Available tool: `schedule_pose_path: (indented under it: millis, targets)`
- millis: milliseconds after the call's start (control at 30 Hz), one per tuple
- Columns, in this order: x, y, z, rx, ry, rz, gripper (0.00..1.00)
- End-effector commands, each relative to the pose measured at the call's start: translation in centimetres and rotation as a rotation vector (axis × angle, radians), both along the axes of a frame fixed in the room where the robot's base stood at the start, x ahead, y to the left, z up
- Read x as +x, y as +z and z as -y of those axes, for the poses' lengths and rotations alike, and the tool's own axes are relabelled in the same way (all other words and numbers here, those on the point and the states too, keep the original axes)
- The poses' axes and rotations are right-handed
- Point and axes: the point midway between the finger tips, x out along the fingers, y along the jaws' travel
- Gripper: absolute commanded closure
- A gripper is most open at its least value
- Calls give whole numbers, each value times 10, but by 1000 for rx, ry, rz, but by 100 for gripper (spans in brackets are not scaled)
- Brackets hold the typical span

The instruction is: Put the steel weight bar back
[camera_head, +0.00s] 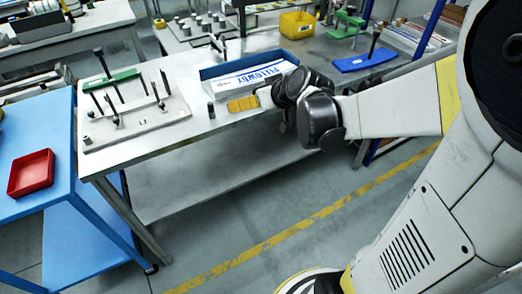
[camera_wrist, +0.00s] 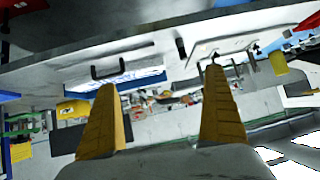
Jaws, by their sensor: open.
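The blue tray (camera_head: 215,72) holds white labels printed with blue lettering, and its labels (camera_wrist: 140,84) also show in the wrist view. A grey bar with a black loop handle (camera_wrist: 108,72), which looks like the steel weight bar, lies on the table beside the tray's front in the wrist view. In the head view my gripper seems to hide it. My gripper (camera_head: 240,104) is above the table in front of the tray, pointing left. Its two yellow fingers (camera_wrist: 159,115) stand wide apart with nothing between them. The bar appears beyond the fingertips.
A small dark cylinder (camera_head: 211,110) stands left of my fingers. A metal plate with upright pins (camera_head: 140,122) and a green block is further left. A blue side table (camera_head: 60,190) carries a red tray (camera_head: 31,173). A yellow bin (camera_head: 297,24) stands behind.

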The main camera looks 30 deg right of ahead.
Motion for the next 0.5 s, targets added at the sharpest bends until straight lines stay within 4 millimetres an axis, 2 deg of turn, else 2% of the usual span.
schedule_pose_path:
  millis: [33, 200, 300, 400, 500]
  targets:
    - [-21, 7, -21, -2, 11, -38, 0]
    - [-95, 17, -65, -19, -2, -166, 0]
    - [-138, 17, -79, -40, -24, -225, 0]
    - [-172, 14, -85, -62, -49, -265, 0]
    - [-195, 11, -86, -78, -72, -289, 0]
